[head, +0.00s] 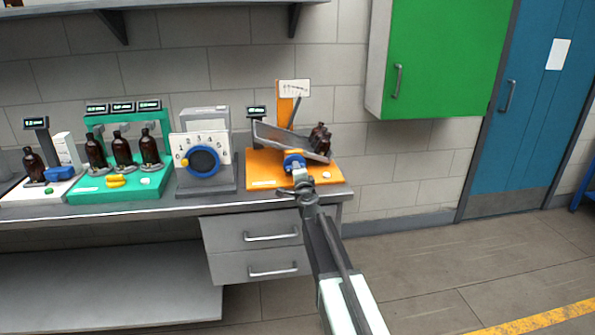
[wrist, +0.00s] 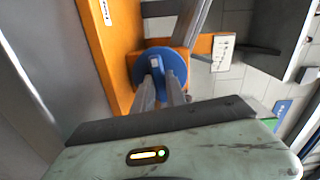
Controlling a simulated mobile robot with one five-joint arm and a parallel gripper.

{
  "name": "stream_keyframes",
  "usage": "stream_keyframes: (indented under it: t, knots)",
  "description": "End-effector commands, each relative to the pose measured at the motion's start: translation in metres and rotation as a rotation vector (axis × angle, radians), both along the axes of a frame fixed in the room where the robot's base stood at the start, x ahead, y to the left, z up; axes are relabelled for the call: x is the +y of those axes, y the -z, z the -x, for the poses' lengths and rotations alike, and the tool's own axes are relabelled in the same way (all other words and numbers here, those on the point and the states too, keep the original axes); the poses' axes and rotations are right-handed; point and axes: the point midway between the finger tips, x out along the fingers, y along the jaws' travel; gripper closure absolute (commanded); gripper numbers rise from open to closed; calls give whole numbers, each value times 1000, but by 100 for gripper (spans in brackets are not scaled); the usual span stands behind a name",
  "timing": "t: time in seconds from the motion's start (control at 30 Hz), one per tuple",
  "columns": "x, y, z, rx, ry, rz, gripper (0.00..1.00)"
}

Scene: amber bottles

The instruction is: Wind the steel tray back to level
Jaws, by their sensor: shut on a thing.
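The steel tray (head: 282,137) is tilted on the orange stand (head: 262,180), its right end lower than its left. Dark amber bottles (head: 321,137) crowd its low right end; some overlap, so I cannot count them. A blue round knob (head: 289,161) sits on the stand's front below the tray. My gripper (head: 299,176) reaches it from the front. In the wrist view, my gripper (wrist: 161,92) is shut on the raised blue grip of the blue knob (wrist: 178,63). A white scale card (head: 294,88) with a dark pointer stands behind the tray.
Left of the stand are a grey box with a numbered dial (head: 203,160), a green rack (head: 100,182) holding several bottles, and a white station (head: 35,188) with one bottle. A green cabinet (head: 440,55) hangs at upper right. The floor right of the bench is clear.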

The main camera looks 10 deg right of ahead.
Motion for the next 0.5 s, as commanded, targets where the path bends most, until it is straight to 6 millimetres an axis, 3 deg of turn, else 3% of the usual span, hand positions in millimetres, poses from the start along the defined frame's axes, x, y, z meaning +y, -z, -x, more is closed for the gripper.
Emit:
stream_keyframes:
  t: [0.5]
  knots:
    - [1, 0, 0, -1, -4, 496, 100]
